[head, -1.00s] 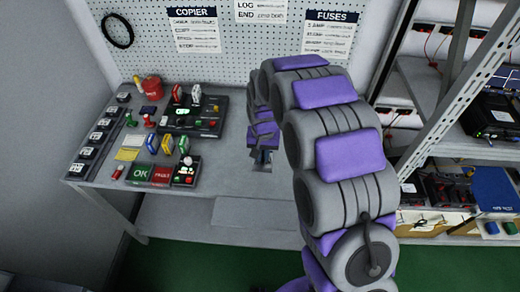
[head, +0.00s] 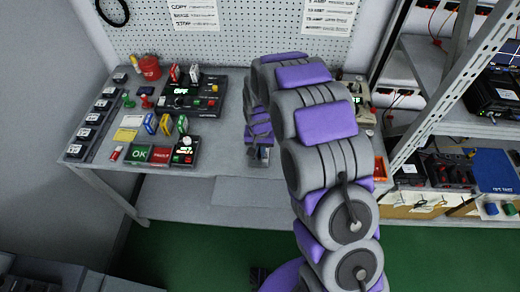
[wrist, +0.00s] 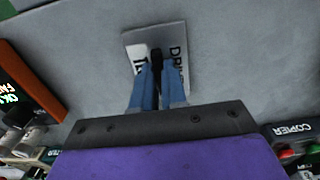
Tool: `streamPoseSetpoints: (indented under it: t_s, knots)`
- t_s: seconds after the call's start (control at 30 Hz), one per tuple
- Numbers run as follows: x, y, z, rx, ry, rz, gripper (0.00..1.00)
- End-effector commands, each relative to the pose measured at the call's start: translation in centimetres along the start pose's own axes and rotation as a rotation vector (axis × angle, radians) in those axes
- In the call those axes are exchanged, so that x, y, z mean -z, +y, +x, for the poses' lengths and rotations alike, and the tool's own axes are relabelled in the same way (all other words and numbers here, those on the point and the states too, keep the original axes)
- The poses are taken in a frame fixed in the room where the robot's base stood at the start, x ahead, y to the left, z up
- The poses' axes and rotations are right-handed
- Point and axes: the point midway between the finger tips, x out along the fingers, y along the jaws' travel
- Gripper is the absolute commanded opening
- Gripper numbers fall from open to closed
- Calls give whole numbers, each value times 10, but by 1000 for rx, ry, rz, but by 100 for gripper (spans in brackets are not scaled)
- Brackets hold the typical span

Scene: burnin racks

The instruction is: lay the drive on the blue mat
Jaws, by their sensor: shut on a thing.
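My gripper (wrist: 158,90) has blue fingers, close together on a small dark piece (wrist: 156,62), which I take for the drive. Most of the piece is hidden between the fingers. A pale plate lettered "DRIV…" (wrist: 136,40) shows behind the fingertips; I cannot tell whether they touch it. In the head view my gripper (head: 260,158) is over the front part of the grey bench, right of the OK and FAULT signs, partly hidden by my arm. A flat blue sheet, likely the blue mat (head: 492,168), shows on the lower rack shelf at the right.
The grey bench (head: 220,165) is crowded at its left with a black switch panel (head: 195,95), a red can (head: 149,68) and small coloured parts. A metal rack upright (head: 455,90) stands between bench and shelves. Green floor (head: 190,250) in front is clear.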

Motion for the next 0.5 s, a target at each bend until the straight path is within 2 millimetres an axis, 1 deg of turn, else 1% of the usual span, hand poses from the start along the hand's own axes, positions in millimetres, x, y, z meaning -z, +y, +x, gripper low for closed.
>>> streamPoseSetpoints:
  t_s: [0.07, 0.1, 0.3, 0.33, 0.5]
  knots:
    - [0, -1, 2, -1, -1, -1, 0]
    - [0, -1, 2, -1, -1, -1, 16]
    - [0, 2, 2, 2, -2, 0, 35]
    - [0, 2, 2, 3, -2, 0, 38]
    - [0, 3, 2, 4, -2, 0, 38]
